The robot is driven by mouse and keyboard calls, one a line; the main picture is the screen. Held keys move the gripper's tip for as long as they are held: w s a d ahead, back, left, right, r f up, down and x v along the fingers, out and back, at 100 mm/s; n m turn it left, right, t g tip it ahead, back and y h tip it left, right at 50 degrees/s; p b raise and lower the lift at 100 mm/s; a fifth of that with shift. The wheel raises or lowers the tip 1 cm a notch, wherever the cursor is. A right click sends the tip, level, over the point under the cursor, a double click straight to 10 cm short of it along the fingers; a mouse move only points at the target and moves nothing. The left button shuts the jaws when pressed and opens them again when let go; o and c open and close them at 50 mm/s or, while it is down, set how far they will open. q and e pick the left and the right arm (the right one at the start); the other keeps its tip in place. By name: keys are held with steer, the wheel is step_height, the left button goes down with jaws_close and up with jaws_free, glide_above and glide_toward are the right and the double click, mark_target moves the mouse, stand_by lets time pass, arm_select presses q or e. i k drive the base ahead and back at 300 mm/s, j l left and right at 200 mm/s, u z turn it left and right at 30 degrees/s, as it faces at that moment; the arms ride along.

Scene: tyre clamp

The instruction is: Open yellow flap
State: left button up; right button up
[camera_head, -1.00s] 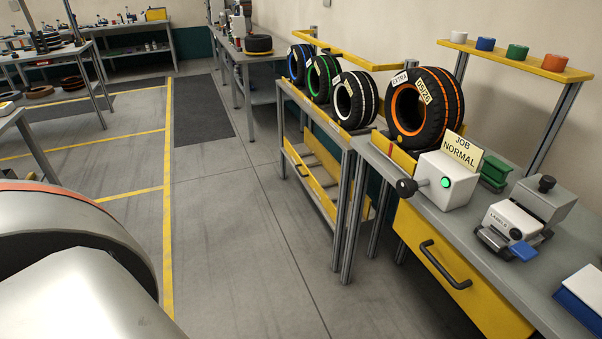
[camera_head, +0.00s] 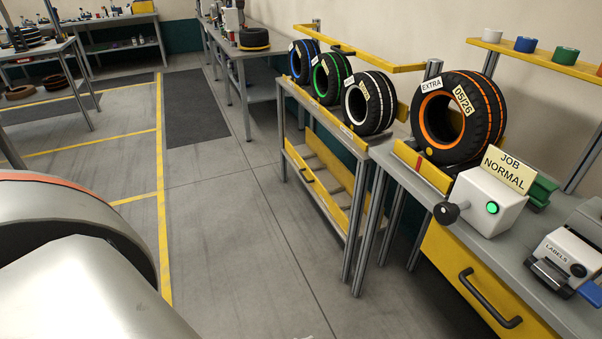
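A yellow flap-like plate with a red stripe (camera_head: 422,167) stands upright at the front of the tyre (camera_head: 461,116) on the right bench. The tyre is black with orange bands and labels reading EXTRA and 05/26. A white box (camera_head: 487,203) with a green button and a black knob (camera_head: 446,212) stands just in front, with a JOB NORMAL sign (camera_head: 508,168). A yellow drawer front (camera_head: 477,284) with a black handle is below the bench top and looks shut. I cannot tell for certain which yellow part is the flap. Neither gripper is in view.
A rack (camera_head: 336,127) holding tyres with blue, green and white bands stands left of the bench, with a yellow-edged lower shelf (camera_head: 318,188). A label device (camera_head: 568,258) sits at the right. Open grey floor (camera_head: 228,255) lies left of the rack. My arm link fills the lower left.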

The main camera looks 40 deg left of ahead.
mark_target(306, 172)
steer(key=i+j, duration=0.15)
steer(key=j, duration=0.4)
steer(key=i+j+z, duration=0.1)
steer(key=j, duration=0.45)
steer(key=i+j, duration=0.15)
steer(key=j, duration=0.35)
steer(key=i+j, duration=0.1)
steer(key=j, duration=0.45)
steer(key=i+j+z, duration=0.1)
steer(key=j, duration=0.45)
steer(key=i+j, duration=0.1)
steer(key=j, duration=0.5)
steer(key=i+j+z, duration=0.1)
steer(key=j, duration=0.45)
steer(key=i+j, duration=0.15)
steer(key=i, duration=0.4)
